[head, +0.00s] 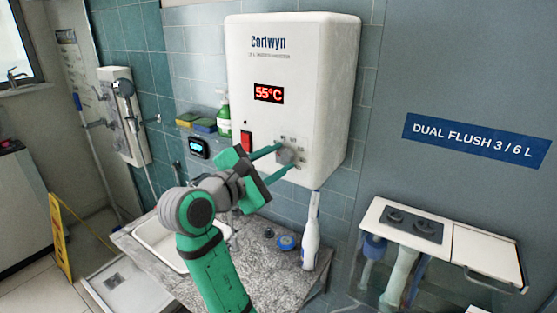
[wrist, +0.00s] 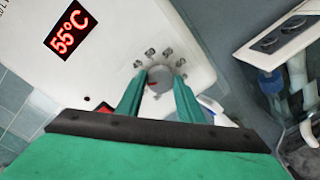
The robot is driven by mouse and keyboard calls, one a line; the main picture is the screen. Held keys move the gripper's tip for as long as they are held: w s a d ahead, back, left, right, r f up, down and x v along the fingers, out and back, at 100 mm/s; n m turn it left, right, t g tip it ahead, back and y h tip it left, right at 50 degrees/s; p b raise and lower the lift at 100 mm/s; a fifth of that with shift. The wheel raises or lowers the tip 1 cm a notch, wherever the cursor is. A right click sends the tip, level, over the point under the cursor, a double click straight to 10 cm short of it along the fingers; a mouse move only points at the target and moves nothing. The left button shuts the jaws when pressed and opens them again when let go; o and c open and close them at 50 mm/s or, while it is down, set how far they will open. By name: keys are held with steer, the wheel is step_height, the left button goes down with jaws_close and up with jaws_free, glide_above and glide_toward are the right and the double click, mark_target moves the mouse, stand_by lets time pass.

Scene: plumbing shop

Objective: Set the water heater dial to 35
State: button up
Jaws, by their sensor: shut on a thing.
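The white water heater (head: 290,60) hangs on the tiled wall, marked "Corlwyn". Its red display (head: 268,93) reads 55°C; the display also shows in the wrist view (wrist: 68,27). The grey round dial (wrist: 160,77) sits low on the heater's front, with small markings around its upper side, too small to read. A red mark shows on the dial, toward its left. My gripper (head: 283,154) is shut on the dial, with one green finger on each side of it. In the head view the dial (head: 286,157) is partly hidden by the fingers.
A red switch (head: 246,140) is left of the dial. Below is a stone counter with a sink (head: 165,242), a blue-lidded round item (head: 287,243) and an upright white-and-blue tool (head: 312,230). A green bottle (head: 223,115) and sponges (head: 204,126) stand left. A flush display (head: 440,235) is at right.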

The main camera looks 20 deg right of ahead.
steer(key=n, duration=0.6)
steer(key=shift+f+n+h, duration=0.2)
steer(key=shift+n+h, duration=0.1)
stand_by(0.3)
steer(key=o, duration=1.1)
steer(key=shift+r, duration=0.1)
steer(key=v, duration=1)
steer(key=shift+s+a+r, duration=0.1)
steer(key=shift+a, duration=0.35)
